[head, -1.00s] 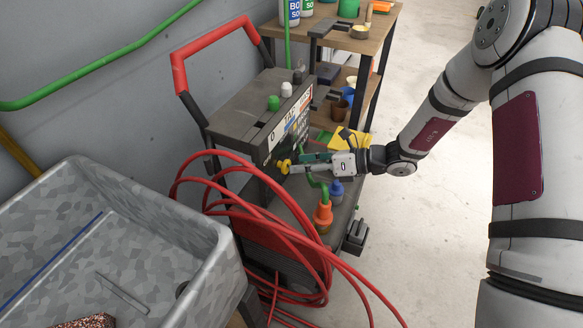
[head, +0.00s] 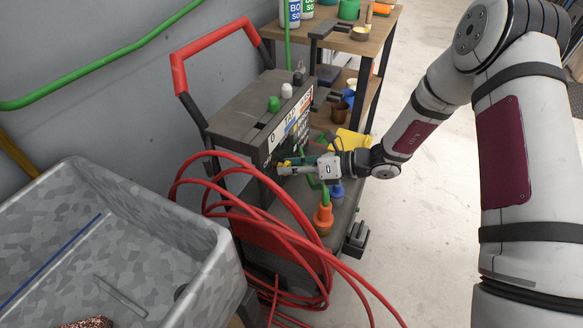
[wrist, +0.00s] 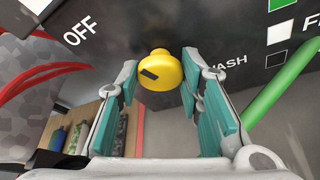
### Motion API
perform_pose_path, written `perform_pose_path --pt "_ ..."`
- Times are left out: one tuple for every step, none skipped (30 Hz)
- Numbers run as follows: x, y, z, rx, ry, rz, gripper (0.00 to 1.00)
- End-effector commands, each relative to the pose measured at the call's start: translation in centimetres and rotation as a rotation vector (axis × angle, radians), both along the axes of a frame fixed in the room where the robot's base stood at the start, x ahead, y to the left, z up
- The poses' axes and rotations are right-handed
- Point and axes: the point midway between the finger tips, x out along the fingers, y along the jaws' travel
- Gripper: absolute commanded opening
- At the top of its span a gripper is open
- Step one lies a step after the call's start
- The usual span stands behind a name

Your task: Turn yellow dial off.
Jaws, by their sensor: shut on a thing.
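The yellow dial (wrist: 162,72) sits on the dark front panel (wrist: 240,35) of the grey cart unit (head: 243,105). In the wrist view it lies between my two teal-padded fingertips, and its dark mark is on its lower left. The word OFF is left of the dial and WASH is to its right. My gripper (head: 285,166) is shut on the dial from the front, one finger on each side. In the head view the fingers hide most of the dial.
A red hose (head: 290,235) is coiled at the cart's front. An orange nozzle (head: 323,215) and a blue one (head: 337,189) stand below my gripper. A wooden shelf (head: 350,42) is behind, a grey tub (head: 200,235) at left. Open floor lies right.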

Motion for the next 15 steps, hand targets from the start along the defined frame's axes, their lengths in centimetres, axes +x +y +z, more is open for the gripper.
perform_pose_path --pt "0.03 -0.02 0.00 -0.002 -0.003 -0.001 0.06" --pt "0.03 -0.01 0.01 -0.003 -0.007 -0.001 0.06" --pt "0.03 -0.02 0.02 -0.006 -0.014 -0.001 0.06" --pt "0.03 -0.03 0.03 -0.008 -0.020 -0.001 0.06" --pt "0.03 -0.03 0.03 -0.011 -0.028 -0.001 0.06" --pt "0.04 -0.02 0.04 -0.016 -0.041 -0.002 0.06" --pt "0.01 -0.02 0.05 -0.020 -0.052 -0.002 0.06" --pt "-0.01 -0.01 0.06 -0.025 -0.067 -0.002 0.06" --pt "-0.04 0.01 0.09 -0.032 -0.087 -0.001 0.06" --pt "-0.03 0.01 0.11 -0.038 -0.104 -0.002 0.06" --pt "-0.03 0.01 0.09 -0.045 -0.122 -0.002 0.06" --pt "-0.04 -0.02 0.08 -0.054 -0.147 -0.002 0.06" --pt "-0.06 -0.03 0.08 -0.061 -0.166 -0.003 0.06" --pt "-0.07 -0.03 0.06 -0.069 -0.186 -0.002 0.06" --pt "-0.07 -0.03 0.04 -0.079 -0.213 -0.003 0.06"
